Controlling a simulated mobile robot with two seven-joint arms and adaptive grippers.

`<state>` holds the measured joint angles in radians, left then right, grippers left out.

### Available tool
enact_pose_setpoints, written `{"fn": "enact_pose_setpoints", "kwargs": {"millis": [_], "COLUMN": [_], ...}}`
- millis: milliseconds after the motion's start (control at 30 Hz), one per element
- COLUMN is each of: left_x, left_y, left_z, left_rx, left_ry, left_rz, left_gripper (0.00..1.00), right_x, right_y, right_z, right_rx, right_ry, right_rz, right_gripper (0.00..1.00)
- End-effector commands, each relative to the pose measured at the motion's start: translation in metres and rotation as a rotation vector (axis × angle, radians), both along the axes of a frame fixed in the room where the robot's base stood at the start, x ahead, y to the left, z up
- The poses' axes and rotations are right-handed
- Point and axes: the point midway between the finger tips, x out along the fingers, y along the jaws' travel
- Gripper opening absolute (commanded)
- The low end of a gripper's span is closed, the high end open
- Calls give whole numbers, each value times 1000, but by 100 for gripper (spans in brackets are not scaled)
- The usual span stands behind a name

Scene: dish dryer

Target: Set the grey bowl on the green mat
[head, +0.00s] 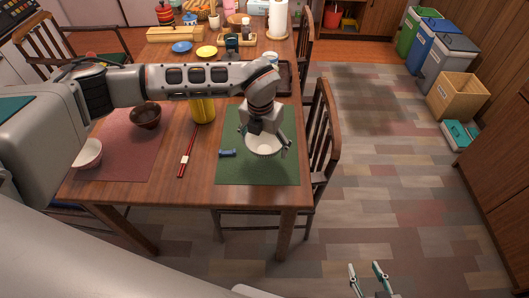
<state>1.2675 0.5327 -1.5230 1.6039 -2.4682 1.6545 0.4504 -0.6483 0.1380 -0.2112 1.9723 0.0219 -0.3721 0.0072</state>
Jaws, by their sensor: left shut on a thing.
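The pale grey bowl (263,147) is in my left gripper (265,139), with the fingers at its rim. It is over the middle of the green mat (232,172), opening upward. I cannot tell whether its base touches the mat. The mat lies at the table's right front corner. My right gripper (368,272) is low at the bottom edge, away from the table, with its fingers apart and empty.
A small blue object (227,153) lies on the mat's left side. Red chopsticks (187,152), a yellow cup (203,110), a brown bowl (145,117) and a white bowl (87,156) are further left. A chair (322,135) stands close to the table's right edge.

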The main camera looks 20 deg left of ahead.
Motion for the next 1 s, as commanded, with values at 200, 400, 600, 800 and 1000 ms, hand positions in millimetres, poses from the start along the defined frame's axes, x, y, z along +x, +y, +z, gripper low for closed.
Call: {"fn": "enact_pose_setpoints", "kwargs": {"millis": [200, 400, 600, 800, 1000], "left_x": [-1, 0, 0, -1, -1], "left_y": [0, 0, 0, 0, 0], "left_z": [-31, -39, -40, -43, -43], "left_rx": [0, -1, 0, 0, 0], "left_ry": [4, -1, 0, 1, 1], "left_rz": [0, -1, -1, 0, 0], "left_gripper": [53, 53, 53, 98, 98], "right_x": [0, 2, 2, 2, 2], "right_y": [-2, -2, -2, -2, -2], "right_z": [-4, -3, -3, -3, -3], "right_rx": [-5, -7, -8, -8, -7], "right_ry": [2, -1, -4, -4, -4], "right_rz": [2, 2, 2, 2, 1], "right_gripper": [40, 40, 40, 40, 40]}}
